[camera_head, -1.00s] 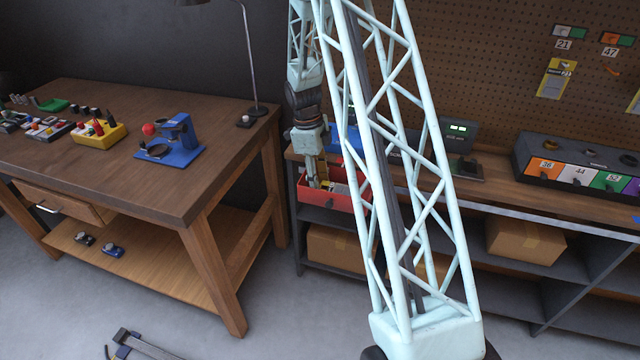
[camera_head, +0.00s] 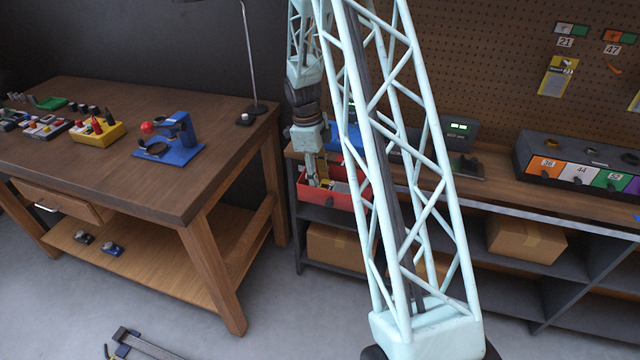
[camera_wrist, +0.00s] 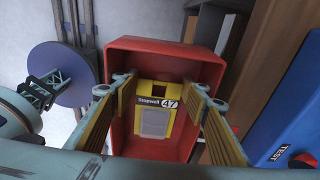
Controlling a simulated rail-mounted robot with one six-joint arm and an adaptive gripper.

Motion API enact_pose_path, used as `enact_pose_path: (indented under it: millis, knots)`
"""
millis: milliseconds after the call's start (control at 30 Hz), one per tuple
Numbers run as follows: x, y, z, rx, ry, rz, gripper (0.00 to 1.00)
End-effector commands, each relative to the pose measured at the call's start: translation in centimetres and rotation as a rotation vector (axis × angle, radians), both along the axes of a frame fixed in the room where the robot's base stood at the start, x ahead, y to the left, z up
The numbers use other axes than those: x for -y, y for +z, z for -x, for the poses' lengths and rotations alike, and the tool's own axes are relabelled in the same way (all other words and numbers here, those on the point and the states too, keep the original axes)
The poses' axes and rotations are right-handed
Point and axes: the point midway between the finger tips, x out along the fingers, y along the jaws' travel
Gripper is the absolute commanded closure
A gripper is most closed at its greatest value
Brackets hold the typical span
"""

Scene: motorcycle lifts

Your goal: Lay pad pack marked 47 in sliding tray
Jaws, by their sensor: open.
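The pad pack marked 47 (camera_wrist: 157,104) is yellow with a black label strip and a grey window. In the wrist view it lies inside the red tray (camera_wrist: 207,72), and its marked face is towards the camera. The red tray also shows in the head view (camera_head: 345,201), at the left end of the shelf bench, partly behind my arm. My gripper (camera_wrist: 159,88) is open, with one finger on each side of the pack. In the head view my gripper (camera_head: 318,180) points down into the tray. Whether the fingers touch the pack cannot be told.
A blue box marked TEST (camera_wrist: 287,115) stands right of the tray. The wooden table (camera_head: 130,165) on the left holds a blue fixture (camera_head: 175,145) and a yellow block (camera_head: 97,134).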

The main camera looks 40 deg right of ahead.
Motion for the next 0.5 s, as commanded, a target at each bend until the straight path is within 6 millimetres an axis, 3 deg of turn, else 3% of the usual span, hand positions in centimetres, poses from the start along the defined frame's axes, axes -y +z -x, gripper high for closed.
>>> enact_pose_path:
  millis: [33, 133, 200, 500]
  knots:
    - [0.1, 1.4, -0.5, 0.01, 0.001, 0.005, 0.5]
    - [0.0, 2.6, -0.7, 0.012, 0.002, 0.006, 0.5]
    - [0.0, 3.4, -0.9, 0.014, 0.002, 0.006, 0.43]
    - [-0.4, 7.2, -1.3, 0.012, 0.001, 0.005, 0.43]
